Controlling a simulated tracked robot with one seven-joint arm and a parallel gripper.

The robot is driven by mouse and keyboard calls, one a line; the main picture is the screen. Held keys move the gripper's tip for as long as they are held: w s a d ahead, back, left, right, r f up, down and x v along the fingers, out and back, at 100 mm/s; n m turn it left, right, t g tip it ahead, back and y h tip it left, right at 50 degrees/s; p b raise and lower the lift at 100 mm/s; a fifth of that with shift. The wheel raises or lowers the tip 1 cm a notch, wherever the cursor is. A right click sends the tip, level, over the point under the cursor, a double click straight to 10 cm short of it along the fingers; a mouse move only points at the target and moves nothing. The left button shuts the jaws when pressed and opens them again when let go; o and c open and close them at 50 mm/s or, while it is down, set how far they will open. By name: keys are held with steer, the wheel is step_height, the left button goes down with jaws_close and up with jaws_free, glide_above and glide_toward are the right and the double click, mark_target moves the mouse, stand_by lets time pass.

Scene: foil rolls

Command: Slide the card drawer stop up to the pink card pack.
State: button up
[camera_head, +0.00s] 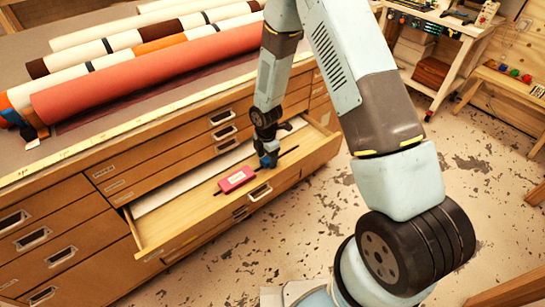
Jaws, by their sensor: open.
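The pink card pack (237,179) lies in the open drawer (190,216), near its front. A thin dark rod (291,151) shows to the right of the pack, and a short dark bit shows at the pack's left end. My gripper (268,161) points down into the drawer, right of the pack and apart from it. Its jaws are open. A small blue piece shows at the fingertips; it may be the drawer stop, but I cannot tell it from my gripper. Whether the fingers touch anything is hidden.
The wooden cabinet (75,230) has several shut drawers around the open one. Rolls, including a large salmon one (150,75), lie on its top. A workbench (450,30) stands at the back right. The speckled floor (490,190) is clear at the right.

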jaws_close()
stand_by(0.7)
